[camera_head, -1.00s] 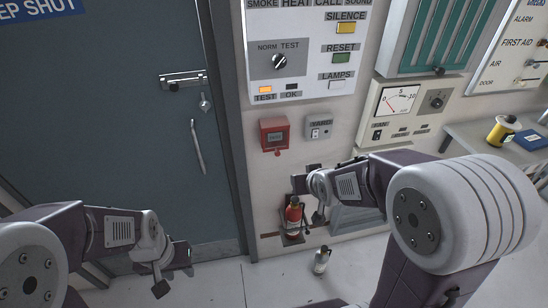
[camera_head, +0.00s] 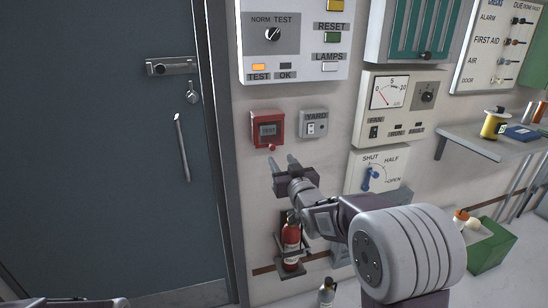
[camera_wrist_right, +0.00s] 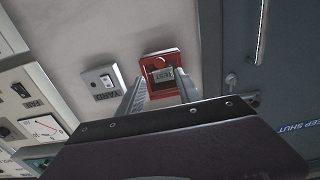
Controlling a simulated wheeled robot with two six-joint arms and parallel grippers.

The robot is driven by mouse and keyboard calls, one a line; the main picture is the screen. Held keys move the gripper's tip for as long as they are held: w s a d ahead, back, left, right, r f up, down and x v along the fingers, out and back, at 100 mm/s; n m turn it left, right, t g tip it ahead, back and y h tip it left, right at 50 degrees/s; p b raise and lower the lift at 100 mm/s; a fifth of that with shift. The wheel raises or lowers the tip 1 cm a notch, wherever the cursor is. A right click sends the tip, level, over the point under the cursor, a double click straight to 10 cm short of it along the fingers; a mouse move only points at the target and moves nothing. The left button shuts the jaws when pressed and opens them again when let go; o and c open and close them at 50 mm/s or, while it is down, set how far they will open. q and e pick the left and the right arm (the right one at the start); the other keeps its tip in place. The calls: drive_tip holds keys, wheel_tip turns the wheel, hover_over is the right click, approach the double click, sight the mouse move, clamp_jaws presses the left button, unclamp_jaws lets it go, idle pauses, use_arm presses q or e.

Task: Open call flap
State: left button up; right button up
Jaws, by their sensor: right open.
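The red call box (camera_head: 267,130) is on the wall right of the door frame. Its grey front panel carries small lettering, and a small red knob (camera_head: 271,148) sticks out at its lower edge. The panel looks flat against the box, but I cannot tell a separate flap from it. In the right wrist view the red box (camera_wrist_right: 160,66) shows ahead between the two grey fingers. My left gripper is out of view.
A grey YARD switch box (camera_head: 314,124) is close to the right of the call box. The alarm panel (camera_head: 293,75) is above. A fire extinguisher (camera_head: 291,243) hangs below. The blue-grey door (camera_head: 110,190) is at left.

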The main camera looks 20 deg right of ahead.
sight(273, 149)
drive_tip(key=w, duration=0.8)
drive_tip(key=shift+a+f+p, duration=0.1)
drive_tip(key=shift+f+p, duration=0.05)
drive_tip(key=shift+p, duration=0.15)
clamp_jaws()
idle(0.8)
